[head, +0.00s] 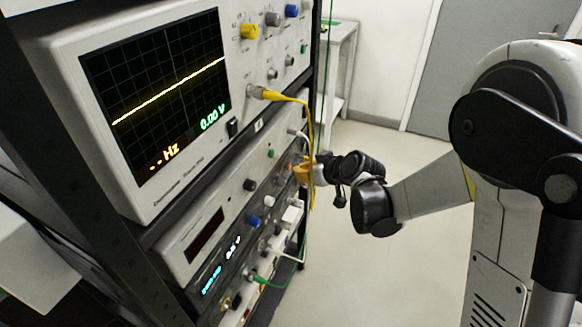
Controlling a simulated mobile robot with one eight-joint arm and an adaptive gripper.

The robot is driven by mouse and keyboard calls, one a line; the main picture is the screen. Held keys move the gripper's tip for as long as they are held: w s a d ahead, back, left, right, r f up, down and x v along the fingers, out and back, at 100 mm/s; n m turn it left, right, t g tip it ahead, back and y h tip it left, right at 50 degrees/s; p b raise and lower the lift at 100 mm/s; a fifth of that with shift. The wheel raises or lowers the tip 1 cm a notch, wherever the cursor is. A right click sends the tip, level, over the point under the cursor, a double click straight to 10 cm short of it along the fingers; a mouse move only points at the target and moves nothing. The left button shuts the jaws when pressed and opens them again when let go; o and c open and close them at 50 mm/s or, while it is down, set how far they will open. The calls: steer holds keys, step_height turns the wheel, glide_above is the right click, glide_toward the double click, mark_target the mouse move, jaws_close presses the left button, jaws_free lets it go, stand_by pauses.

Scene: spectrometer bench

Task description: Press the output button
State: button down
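My gripper (308,171) is at the right end of the rack, close to the front panel of a middle instrument (215,225). Its tips are small and partly lost among cables, so I cannot tell whether they are open, shut or touching the panel. A small orange spot (290,166) shows just left of the tips. A green round button (270,153) sits farther left on that panel. I cannot read which control is the output button.
The oscilloscope (152,95) above shows a plain yellow trace, "0.00 V" and "-- Hz". A yellow cable (302,100) hangs from it past my gripper. A green cable (277,284) loops below. Open floor (350,275) lies right of the rack.

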steer(key=shift+a, duration=0.15)
steer(key=shift+w+a, duration=0.15)
steer(key=shift+a, duration=0.15)
stand_by(0.3)
stand_by(0.3)
steer(key=shift+s+d, duration=0.2)
steer(key=shift+d, duration=0.25)
steer(key=shift+s+d+b, duration=0.15)
steer(key=shift+s+d, duration=0.2)
steer(key=shift+d, duration=0.6)
steer(key=shift+s+d+b, duration=0.15)
steer(key=shift+s+d, duration=0.15)
steer(key=shift+d, duration=0.6)
steer(key=shift+s+d+b, duration=0.15)
steer(key=shift+s+d, duration=0.2)
steer(key=shift+d, duration=0.6)
